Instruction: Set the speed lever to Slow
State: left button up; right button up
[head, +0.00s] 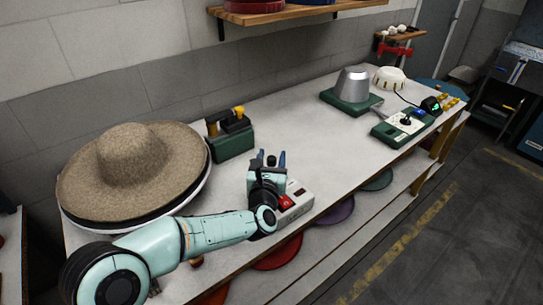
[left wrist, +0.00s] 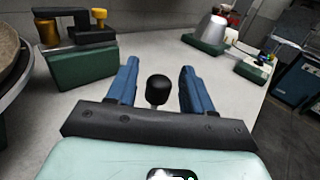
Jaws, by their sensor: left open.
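My left gripper (head: 271,158) is open over the near control box (head: 298,203), a pale box with a red switch. A black lever knob (head: 271,162) shows between its two blue fingers. In the left wrist view the knob (left wrist: 157,89) stands between the open fingers (left wrist: 159,68), with a gap on each side. The lever's lower part and any speed marks are hidden behind my gripper. I cannot tell the lever's setting. My right gripper is in neither view.
A straw hat (head: 131,165) rests on a round stand at the left. A green block with a yellow-topped fixture (head: 233,142) stands behind my gripper. Farther right are a grey metal form (head: 354,85) and another control box (head: 399,128). The middle of the white bench (head: 310,150) is clear.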

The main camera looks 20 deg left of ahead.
pick_arm(q)
jog(key=shift+w, duration=0.2)
grip_shut()
